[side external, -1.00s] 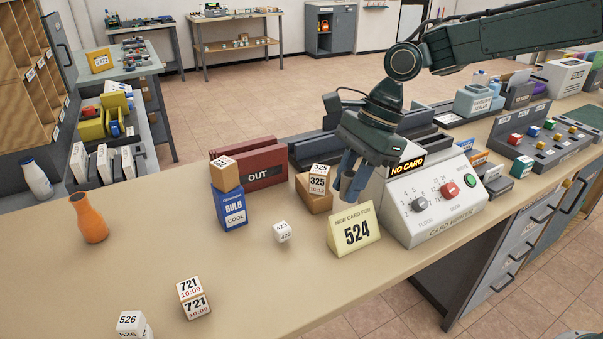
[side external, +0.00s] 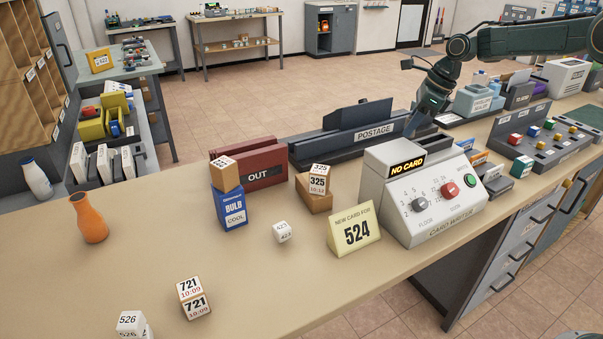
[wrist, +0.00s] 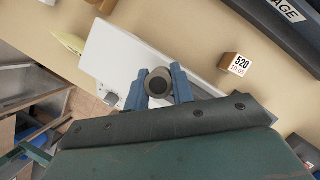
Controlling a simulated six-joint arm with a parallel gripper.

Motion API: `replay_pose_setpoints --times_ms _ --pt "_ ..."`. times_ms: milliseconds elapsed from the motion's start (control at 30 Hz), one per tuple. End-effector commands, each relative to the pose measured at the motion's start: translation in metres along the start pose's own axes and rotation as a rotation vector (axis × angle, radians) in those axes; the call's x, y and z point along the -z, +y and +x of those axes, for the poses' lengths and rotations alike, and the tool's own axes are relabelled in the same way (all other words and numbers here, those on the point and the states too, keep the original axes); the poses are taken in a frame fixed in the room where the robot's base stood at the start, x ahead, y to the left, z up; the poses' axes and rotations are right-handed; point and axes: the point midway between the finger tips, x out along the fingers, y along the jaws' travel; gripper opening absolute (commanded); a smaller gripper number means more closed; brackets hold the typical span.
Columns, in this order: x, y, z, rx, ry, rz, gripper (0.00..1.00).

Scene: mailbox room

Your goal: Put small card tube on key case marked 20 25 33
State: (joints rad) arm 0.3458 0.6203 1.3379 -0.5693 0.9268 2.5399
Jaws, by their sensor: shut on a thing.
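My gripper (wrist: 158,88) is shut on the small card tube (wrist: 158,77), which shows end-on as a brownish ring with a dark centre between the blue fingers. In the side view my gripper (side external: 411,128) is behind the white card writer (side external: 380,205), in front of the dark postage rack. The tube cannot be made out there. In the wrist view the card writer (wrist: 112,60) lies beyond the fingers. No key case marked 20 25 33 can be made out in either view.
A 520 block (wrist: 234,66) stands near the postage rack (wrist: 277,15). The counter's left middle is mostly clear.

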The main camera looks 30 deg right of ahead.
Motion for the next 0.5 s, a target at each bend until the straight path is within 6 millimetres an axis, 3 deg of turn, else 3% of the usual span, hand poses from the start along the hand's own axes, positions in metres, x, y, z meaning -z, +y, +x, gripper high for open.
replay_pose_setpoints --times_ms 200,500 --pt "0.049 -0.057 -0.012 0.063 0.0 0.159 0.03" --pt "0.122 -0.12 -0.032 0.144 0.0 0.363 0.03"
